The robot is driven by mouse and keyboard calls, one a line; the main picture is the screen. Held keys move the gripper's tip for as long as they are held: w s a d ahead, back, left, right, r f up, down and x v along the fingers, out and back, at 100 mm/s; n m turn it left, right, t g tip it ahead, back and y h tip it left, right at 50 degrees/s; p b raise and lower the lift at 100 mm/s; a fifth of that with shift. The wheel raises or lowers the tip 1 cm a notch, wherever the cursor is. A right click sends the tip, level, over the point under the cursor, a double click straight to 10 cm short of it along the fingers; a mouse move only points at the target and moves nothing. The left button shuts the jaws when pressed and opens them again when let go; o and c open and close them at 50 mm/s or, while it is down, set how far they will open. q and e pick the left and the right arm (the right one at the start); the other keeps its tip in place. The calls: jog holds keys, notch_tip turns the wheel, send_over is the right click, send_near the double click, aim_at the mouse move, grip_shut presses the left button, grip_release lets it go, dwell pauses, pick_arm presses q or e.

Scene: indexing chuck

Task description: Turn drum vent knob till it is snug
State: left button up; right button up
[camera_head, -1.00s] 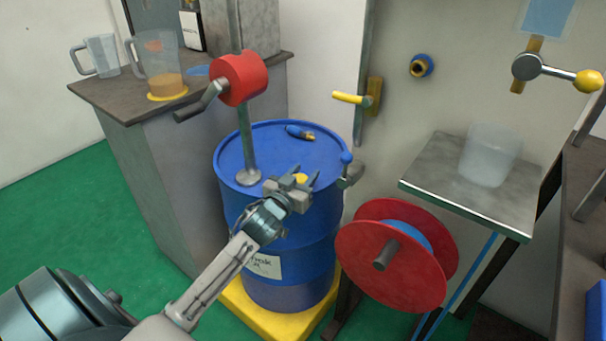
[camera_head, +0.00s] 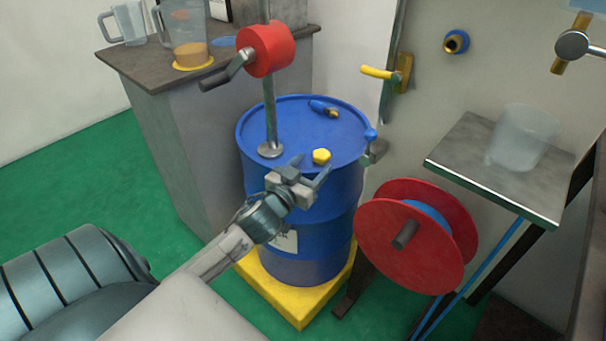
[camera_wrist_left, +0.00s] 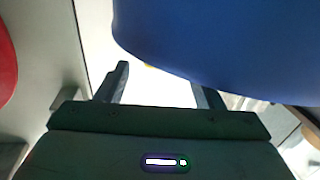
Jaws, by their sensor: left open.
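The blue drum (camera_head: 256,205) stands upright, and the yellow vent knob (camera_head: 321,156) sits on its lid near the front rim. My left gripper (camera_head: 309,172) is open and empty at the drum's near side, its fingertips just short of the knob with a visible gap in the head view. In the left wrist view the open fingers (camera_wrist_left: 165,85) point toward the blue drum wall (camera_wrist_left: 220,45), which fills the upper right. A tiny yellow patch shows at its lower edge; I cannot tell what it is. My right gripper is not in view.
A red hand pump (camera_head: 266,50) rises from the lid on a metal pipe. A blue-tipped valve (camera_head: 371,143) sits at the right rim. A red reel (camera_head: 405,260) stands to the right. The drum rests on a yellow base (camera_head: 300,310).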

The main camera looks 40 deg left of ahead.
pick_arm(q)
jog(key=shift+s+d, duration=0.1)
jog(key=shift+s, duration=1.7)
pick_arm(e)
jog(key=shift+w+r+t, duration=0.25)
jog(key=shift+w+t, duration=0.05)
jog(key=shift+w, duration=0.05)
